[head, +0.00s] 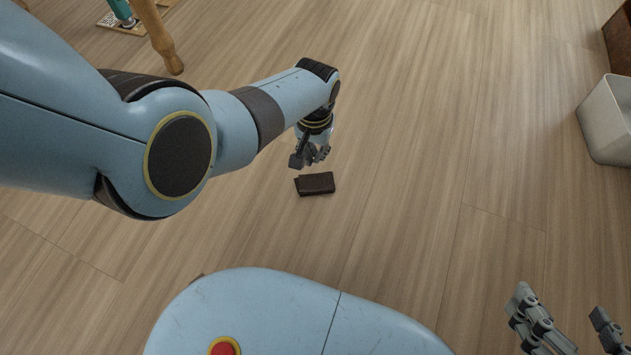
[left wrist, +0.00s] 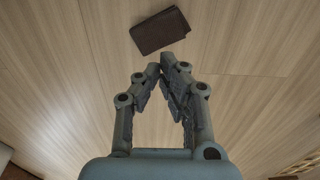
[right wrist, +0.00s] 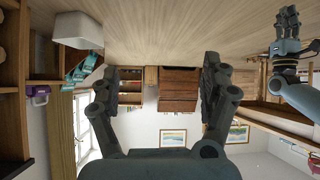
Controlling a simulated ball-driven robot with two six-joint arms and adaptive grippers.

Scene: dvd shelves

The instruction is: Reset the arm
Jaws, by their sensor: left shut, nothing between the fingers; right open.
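My left arm reaches across the head view, and its left gripper (head: 312,160) hangs above the floor just behind a small dark brown object like a wallet or case (head: 315,184). In the left wrist view the gripper (left wrist: 167,66) has its fingertips together with nothing between them. The brown object (left wrist: 159,30) lies on the floor just beyond the tips, apart from them. My right gripper (head: 562,310) is at the lower right of the head view. In the right wrist view its fingers (right wrist: 165,75) are wide apart and empty.
A white bin (head: 607,120) stands on the wood floor at the right, and it also shows in the right wrist view (right wrist: 77,30). A wooden furniture leg (head: 160,40) stands at the upper left. Shelves show in the right wrist view.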

